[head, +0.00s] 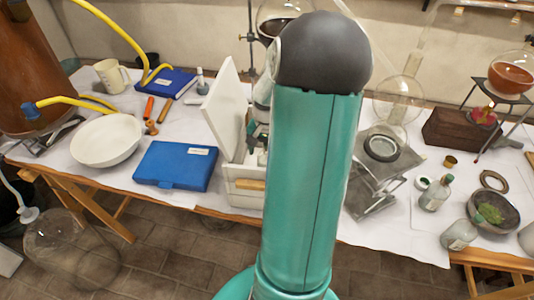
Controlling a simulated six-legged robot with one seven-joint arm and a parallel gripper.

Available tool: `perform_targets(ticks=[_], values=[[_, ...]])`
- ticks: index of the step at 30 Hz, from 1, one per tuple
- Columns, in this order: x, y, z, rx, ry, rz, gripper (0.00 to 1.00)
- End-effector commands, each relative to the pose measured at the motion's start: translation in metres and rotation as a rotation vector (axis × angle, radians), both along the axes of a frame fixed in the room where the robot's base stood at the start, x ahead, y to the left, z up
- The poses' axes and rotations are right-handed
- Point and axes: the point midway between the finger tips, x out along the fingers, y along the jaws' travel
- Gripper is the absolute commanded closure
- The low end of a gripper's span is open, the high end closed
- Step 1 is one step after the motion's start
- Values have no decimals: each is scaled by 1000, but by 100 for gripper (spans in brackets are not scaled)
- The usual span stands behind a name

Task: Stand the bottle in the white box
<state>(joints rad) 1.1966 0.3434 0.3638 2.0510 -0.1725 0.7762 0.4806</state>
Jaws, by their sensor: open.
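The white box (243,196) stands at the table's front edge, left of my arm, with its white lid (222,108) raised. My arm hides its right part. My gripper (257,136) shows only in part, above the box opening; it is open, but its fingertips are mostly hidden. Small greenish and white shapes show inside the box under it; I cannot tell whether one is a bottle. On the right, a clear labelled bottle (436,194) stands upright and another labelled bottle (459,235) is tilted or lying near the front edge. A small white bottle (202,82) stands at the back left.
A blue case (176,165) and white bowl (106,140) lie left of the box. A metal jack stand (375,185) is close on the right. A bowl with green matter (495,212), a brown wooden box (458,130) and glassware crowd the right side.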

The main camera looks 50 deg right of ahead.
Motion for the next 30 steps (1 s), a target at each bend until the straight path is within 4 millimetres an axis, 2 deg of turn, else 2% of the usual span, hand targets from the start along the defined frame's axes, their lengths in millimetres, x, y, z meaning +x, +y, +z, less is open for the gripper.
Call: perform_targets(ticks=[9,15,20,30], values=[[1,0,69,-5,-3,2,18],[1,0,99,-2,-2,2,18],[0,0,108,-1,-1,1,18],[0,1,108,-1,-1,3,18]])
